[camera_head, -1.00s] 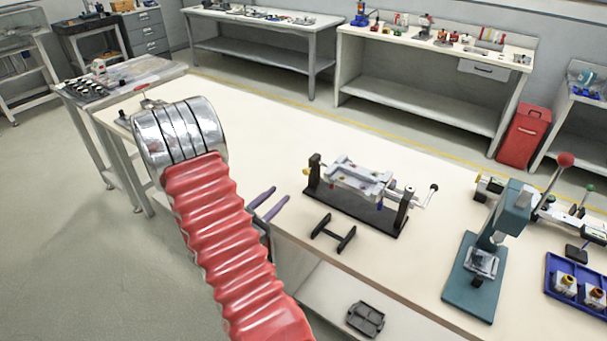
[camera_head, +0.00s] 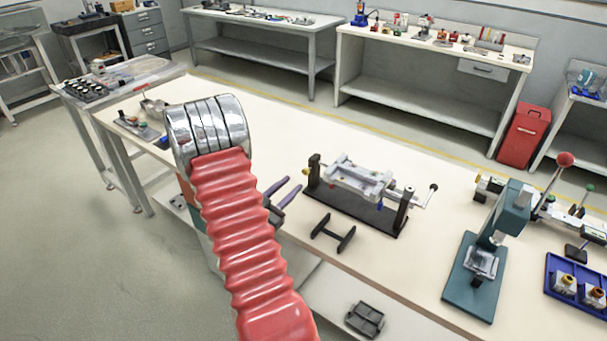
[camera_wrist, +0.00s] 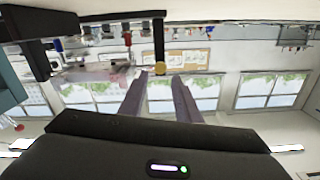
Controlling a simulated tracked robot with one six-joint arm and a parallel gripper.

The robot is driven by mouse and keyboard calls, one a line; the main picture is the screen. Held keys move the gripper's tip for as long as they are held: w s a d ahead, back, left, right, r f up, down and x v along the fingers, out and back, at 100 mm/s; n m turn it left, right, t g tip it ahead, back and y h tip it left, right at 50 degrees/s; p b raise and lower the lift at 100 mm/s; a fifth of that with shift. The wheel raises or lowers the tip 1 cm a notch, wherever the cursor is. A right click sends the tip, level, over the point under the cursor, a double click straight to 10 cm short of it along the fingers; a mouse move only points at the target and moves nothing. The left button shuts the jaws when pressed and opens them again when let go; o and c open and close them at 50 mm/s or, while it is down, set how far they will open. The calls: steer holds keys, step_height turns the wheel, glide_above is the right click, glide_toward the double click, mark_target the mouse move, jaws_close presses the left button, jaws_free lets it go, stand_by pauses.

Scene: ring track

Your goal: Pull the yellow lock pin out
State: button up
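The yellow lock pin shows as a small round yellow knob (camera_wrist: 160,68) in the wrist view, at the foot of a black post. In the head view the knob (camera_head: 306,171) is a tiny yellow spot on the left side of the fixture's left post. The fixture has a black base (camera_head: 350,210) and a pale grey tilting plate (camera_head: 357,178) between two posts. My gripper (camera_head: 288,187) is left of the fixture, with purple fingers apart and empty. In the wrist view the gripper (camera_wrist: 160,76) has the knob ahead, between its fingertips in the picture; the remaining gap cannot be judged.
A black H-shaped stand (camera_head: 333,233) lies on the bench in front of the fixture. A crank handle (camera_head: 431,194) sticks out at the fixture's right. A teal press (camera_head: 485,255) and a blue tray (camera_head: 580,290) stand further right. The bench behind the fixture is clear.

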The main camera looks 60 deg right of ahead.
mark_target(304, 173)
steer(key=d, duration=0.5)
steer(key=s+d, duration=0.1)
steer(key=d, duration=0.1)
steer(key=shift+s+d, duration=0.1)
steer(key=shift+d, duration=0.3)
jaws_close()
